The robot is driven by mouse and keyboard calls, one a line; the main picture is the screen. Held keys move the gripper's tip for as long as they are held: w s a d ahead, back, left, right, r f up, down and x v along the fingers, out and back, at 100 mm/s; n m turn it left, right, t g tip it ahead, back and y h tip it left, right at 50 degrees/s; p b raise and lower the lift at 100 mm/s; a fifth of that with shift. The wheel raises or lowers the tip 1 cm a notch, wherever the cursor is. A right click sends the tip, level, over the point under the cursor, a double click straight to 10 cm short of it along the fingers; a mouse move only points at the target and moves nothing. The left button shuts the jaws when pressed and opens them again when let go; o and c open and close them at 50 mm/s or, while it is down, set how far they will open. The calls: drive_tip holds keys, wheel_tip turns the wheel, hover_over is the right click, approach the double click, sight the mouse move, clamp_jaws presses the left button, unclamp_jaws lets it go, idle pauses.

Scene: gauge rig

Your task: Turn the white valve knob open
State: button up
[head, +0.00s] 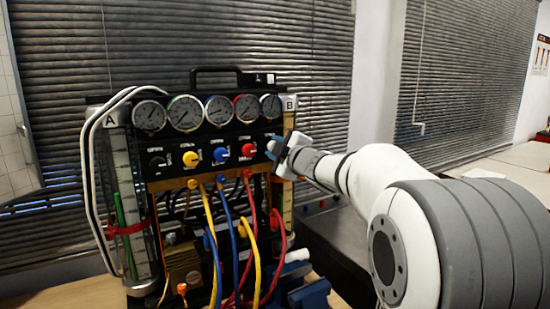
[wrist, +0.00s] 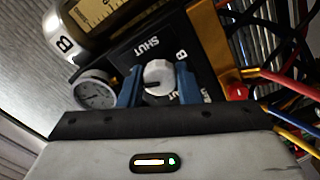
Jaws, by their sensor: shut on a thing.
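The white valve knob (wrist: 158,77) sits on the black panel in the wrist view, with "SHUT" printed beside it. My gripper (wrist: 157,88) has its two blue fingers on either side of the knob, shut on it. In the head view my gripper (head: 276,148) is at the right end of the panel, beside the red knob (head: 249,150). The white knob is hidden or too small to make out there. The knob's exact turn angle cannot be told.
A row of gauges (head: 217,110) runs above the panel, with yellow (head: 190,153) and blue (head: 221,154) knobs left of the red one. Yellow, blue and red hoses (head: 240,250) hang below. Cylinder B (wrist: 100,22) stands close beside my gripper.

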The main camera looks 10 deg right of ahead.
drive_tip(key=shift+f+n+b, duration=0.1)
drive_tip(key=shift+n+b, duration=0.85)
drive_tip(key=shift+n, duration=0.75)
drive_tip(key=o, duration=1)
drive_tip(key=shift+c, duration=0.2)
drive_tip(key=v, duration=0.7)
drive_tip(key=shift+s, duration=0.35)
drive_tip(key=shift+d, duration=0.1)
